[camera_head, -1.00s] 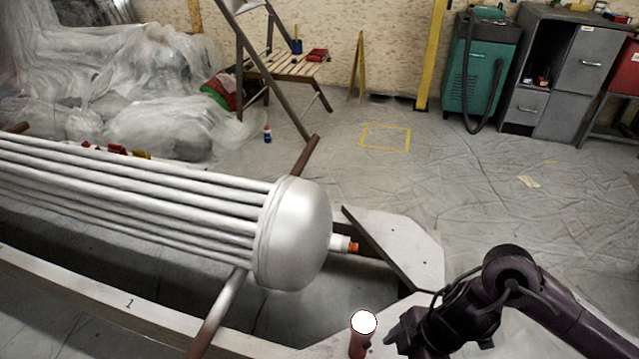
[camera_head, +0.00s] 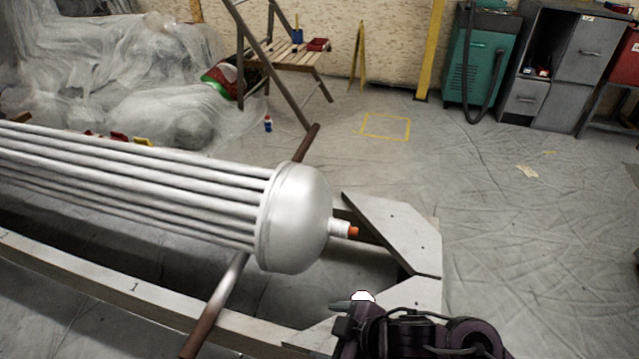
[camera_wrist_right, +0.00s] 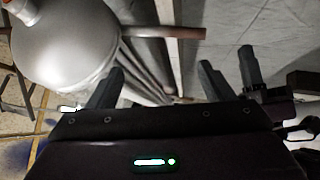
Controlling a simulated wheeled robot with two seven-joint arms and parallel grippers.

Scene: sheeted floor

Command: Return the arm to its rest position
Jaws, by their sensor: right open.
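My right arm comes in at the bottom of the head view, low over the near right part of the frame. My right gripper (camera_head: 345,305) points left there, and only part of its fingers shows. In the right wrist view the right gripper (camera_wrist_right: 160,72) has its fingers spread apart with nothing between them. A white-topped object (camera_head: 363,296) shows just behind the gripper in the head view; its lower part is hidden, and I cannot tell if they touch. My left arm and gripper are not in view.
A metal tube bundle with a domed end (camera_head: 295,218) and an orange-tipped nozzle (camera_head: 352,232) lies across a pale frame (camera_head: 405,235). It also looms close in the right wrist view (camera_wrist_right: 65,40). The sheeted floor (camera_head: 520,240) at right is open.

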